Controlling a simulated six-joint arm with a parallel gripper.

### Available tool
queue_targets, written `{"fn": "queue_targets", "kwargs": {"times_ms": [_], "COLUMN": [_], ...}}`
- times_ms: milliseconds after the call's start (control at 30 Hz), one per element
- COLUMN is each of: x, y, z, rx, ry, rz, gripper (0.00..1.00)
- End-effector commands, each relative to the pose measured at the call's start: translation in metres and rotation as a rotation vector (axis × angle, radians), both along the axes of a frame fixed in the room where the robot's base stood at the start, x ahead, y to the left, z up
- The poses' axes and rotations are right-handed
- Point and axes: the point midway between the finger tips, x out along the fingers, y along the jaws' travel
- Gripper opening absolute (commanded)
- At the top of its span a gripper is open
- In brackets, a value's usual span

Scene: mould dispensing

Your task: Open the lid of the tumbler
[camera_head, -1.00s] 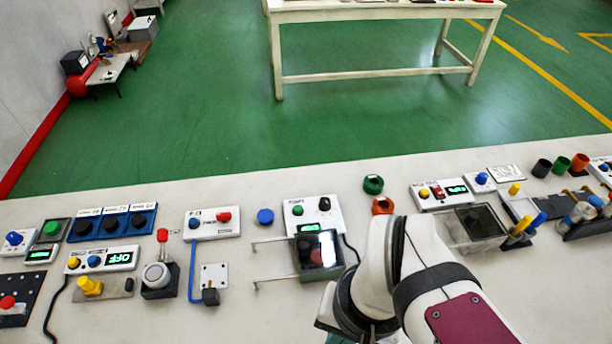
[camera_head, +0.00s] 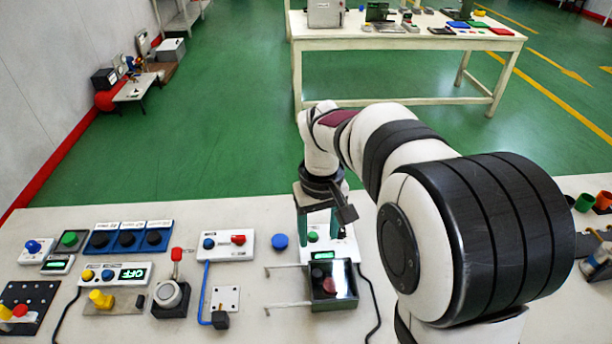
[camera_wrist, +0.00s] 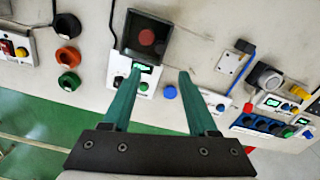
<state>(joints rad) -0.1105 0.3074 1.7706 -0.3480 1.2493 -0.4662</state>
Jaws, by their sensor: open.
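The closest match to the tumbler is a dark box (camera_head: 333,303) with a glossy see-through top, which looks closed. A round red shape shows inside it. The box also shows at the top of the wrist view (camera_wrist: 128,45). My gripper (camera_head: 320,222) points down above the white control panel just behind the box. The head view does not show the fingertips' height clearly.
Two thin rods (camera_head: 285,267) stick out left of the box. A blue button (camera_head: 280,241) sits left of the panel. A blue-and-red-button unit (camera_head: 224,243) and a lever device (camera_head: 171,293) stand further left.

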Motion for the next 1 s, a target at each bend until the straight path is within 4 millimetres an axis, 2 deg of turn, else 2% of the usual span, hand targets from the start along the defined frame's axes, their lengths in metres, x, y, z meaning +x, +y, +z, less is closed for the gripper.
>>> {"fn": "queue_targets", "kwargs": {"times_ms": [300, 500, 700, 967, 1000], "x": [-0.003, -0.002, -0.002, -0.002, -0.002], "y": [0.000, 0.000, 0.000, 0.000, 0.000], "z": [-0.090, -0.130, -0.145, -0.146, -0.146], "rx": [0.000, 0.001, 0.002, 0.002, 0.002], "ry": [0.008, 0.004, 0.001, 0.001, 0.001], "rz": [-0.004, -0.006, -0.006, -0.006, -0.006], "gripper": [0.59, 0.59, 0.59, 0.59, 0.54]}}
